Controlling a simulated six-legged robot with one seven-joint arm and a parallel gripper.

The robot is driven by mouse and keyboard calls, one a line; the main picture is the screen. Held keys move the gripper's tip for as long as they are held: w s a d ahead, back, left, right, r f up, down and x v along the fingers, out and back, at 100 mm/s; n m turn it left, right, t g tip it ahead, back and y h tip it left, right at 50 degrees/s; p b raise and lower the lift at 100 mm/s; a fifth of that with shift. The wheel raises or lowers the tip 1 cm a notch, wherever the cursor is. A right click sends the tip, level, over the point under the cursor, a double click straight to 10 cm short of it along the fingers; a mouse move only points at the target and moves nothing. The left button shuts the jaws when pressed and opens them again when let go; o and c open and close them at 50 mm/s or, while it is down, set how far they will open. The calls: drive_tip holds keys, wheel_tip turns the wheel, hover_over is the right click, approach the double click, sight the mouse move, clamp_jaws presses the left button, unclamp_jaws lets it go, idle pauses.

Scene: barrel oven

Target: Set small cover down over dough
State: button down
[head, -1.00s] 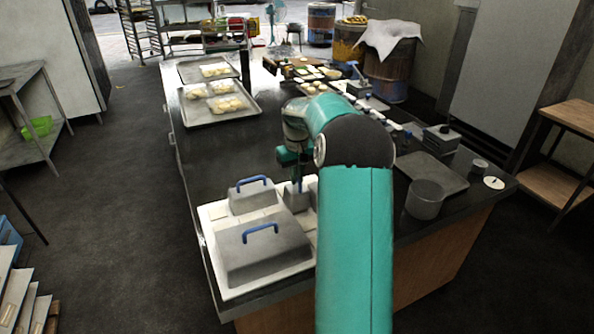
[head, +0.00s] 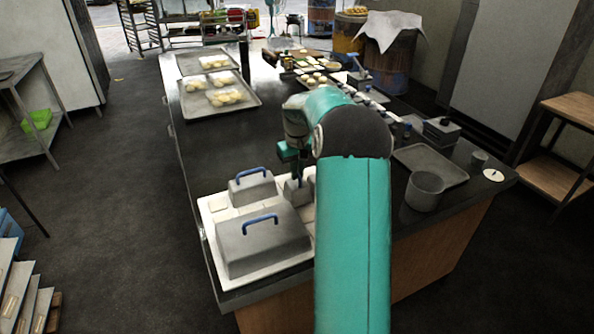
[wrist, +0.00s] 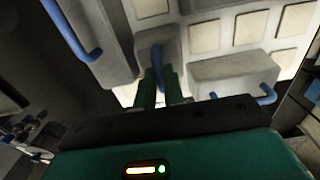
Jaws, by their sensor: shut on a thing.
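The small cover (head: 297,191) is a grey box with a blue handle, at the right side of the white board at the counter's near left. My gripper (wrist: 160,84) is shut on its handle in the wrist view, and the small cover (wrist: 157,46) hangs or rests under the fingers. I cannot tell whether it touches the board. Pale square dough pieces (wrist: 203,33) lie on the board around it. Any dough under the cover is hidden. In the head view my wrist is above the cover and the fingertips are hard to see.
A large grey cover (head: 262,243) and a medium cover (head: 251,189), both with blue handles, stand on the white board (head: 230,290) close by. A grey pot (head: 424,191) and a tray (head: 432,165) stand to the right. Trays of dough (head: 222,99) lie farther back. The counter's middle is clear.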

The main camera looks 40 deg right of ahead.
drive_tip(key=shift+f, duration=0.5)
idle(0.4)
drive_tip(key=c, duration=1.4)
unclamp_jaws()
wheel_tip(320, 180, up, 14)
drive_tip(key=shift+a, duration=0.1)
drive_tip(key=s+a+r+n+t, duration=0.1)
drive_tip(key=s+a+r, duration=0.15)
drive_tip(key=a, duration=0.55)
drive_tip(key=s+a+r+h, duration=0.1)
drive_tip(key=s+a+r, duration=0.15)
drive_tip(key=a, duration=0.45)
drive_tip(key=s+a+r+n+t, duration=0.1)
drive_tip(key=s+a+r, duration=0.15)
drive_tip(key=a, duration=0.55)
drive_tip(key=s+a+f+t, duration=0.1)
drive_tip(key=s+a+f, duration=0.2)
drive_tip(key=s+a, duration=0.3)
drive_tip(key=s+a+f+n+t+y, duration=0.1)
drive_tip(key=s+a+f+t, duration=0.1)
drive_tip(key=s+a, duration=0.5)
drive_tip(key=s+f, duration=0.1)
drive_tip(key=s, duration=0.2)
drive_tip(key=shift+s+t, duration=0.3)
